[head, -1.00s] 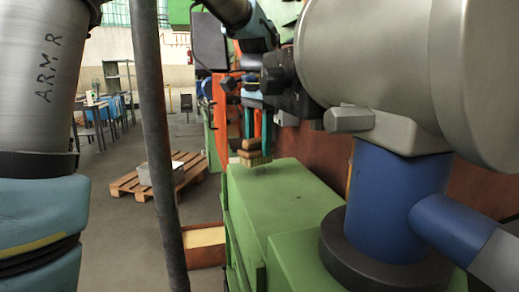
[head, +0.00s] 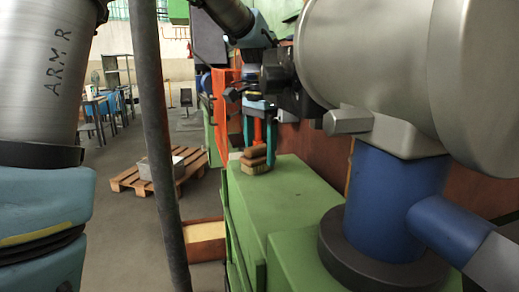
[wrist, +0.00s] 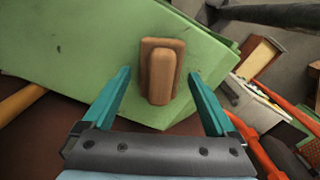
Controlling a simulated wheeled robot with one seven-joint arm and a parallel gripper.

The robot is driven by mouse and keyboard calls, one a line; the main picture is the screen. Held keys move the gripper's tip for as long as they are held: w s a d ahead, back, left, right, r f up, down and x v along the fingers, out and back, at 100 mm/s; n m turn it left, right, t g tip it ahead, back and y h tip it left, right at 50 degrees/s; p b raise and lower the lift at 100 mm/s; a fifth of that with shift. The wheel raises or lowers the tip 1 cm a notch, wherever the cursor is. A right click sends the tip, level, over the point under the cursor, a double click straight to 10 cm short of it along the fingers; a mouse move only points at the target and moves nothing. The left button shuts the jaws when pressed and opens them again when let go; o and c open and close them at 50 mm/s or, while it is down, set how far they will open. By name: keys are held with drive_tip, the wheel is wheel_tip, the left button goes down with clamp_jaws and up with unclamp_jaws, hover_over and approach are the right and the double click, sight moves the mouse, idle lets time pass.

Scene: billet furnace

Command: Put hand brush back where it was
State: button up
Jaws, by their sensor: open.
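The hand brush (head: 256,161), with a brown wooden handle block and pale bristles, sits bristles down on the far end of the green cabinet top (head: 285,185). In the wrist view the brush (wrist: 162,70) lies between and beyond the two teal fingers of my gripper (wrist: 160,74). Both fingers stand apart from it, with green surface visible on each side. In the head view my gripper (head: 259,147) is open just above and behind the brush.
A wooden pallet with a grey block (head: 160,168) lies on the floor to the left. An open box (head: 206,241) is beside the cabinet. A dark vertical pole (head: 157,140) crosses the view. A large grey and blue machine (head: 395,190) stands close on the right.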

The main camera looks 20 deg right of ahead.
sight(259, 145)
drive_tip(key=shift+r, duration=0.1)
wheel_tip(259, 145, up, 8)
drive_tip(key=shift+f+b, duration=0.2)
drive_tip(key=shift+b, duration=0.25)
idle(0.3)
